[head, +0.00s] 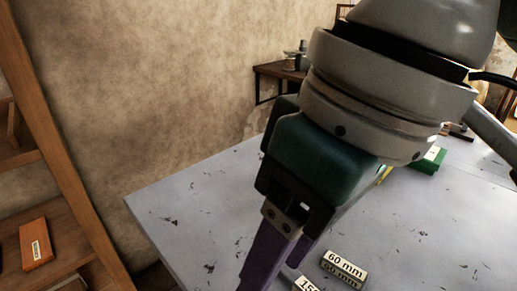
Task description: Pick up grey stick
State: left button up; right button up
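I cannot make out a grey stick in the head view; it may be hidden behind my arm or outside the picture. My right gripper (277,255) reaches down over the grey table (190,215) from the upper right. It has a dark green body and purple fingers. The fingertips run close to or past the bottom edge, so I cannot tell whether they are open or shut, or hold anything. My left gripper is not in view.
A block labelled 60 mm (344,268) lies right of my fingers, with another label (306,285) partly cut off beside it. A green block (429,160) lies farther back. A wooden shelf (60,150) with an orange-brown box (36,244) stands left. The table's left part is clear.

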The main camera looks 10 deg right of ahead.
jog(key=w+d+h+b, duration=0.2)
jog(key=w+d+h, duration=0.1)
jog(key=d, duration=0.2)
jog(key=m+b, duration=0.1)
jog(key=b, duration=0.1)
send_over(318, 288)
jog(key=shift+g, duration=0.3)
notch_tip(318, 288, down, 4)
jog(key=shift+s+f, duration=0.1)
jog(key=shift+s, duration=0.05)
jog(key=f, duration=0.5)
jog(key=shift+s+a+b, duration=0.2)
jog(key=shift+b, duration=0.1)
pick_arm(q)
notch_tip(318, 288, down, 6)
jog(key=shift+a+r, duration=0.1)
pick_arm(e)
jog(key=shift+c, duration=0.3)
jog(key=c, duration=0.4)
grip_shut()
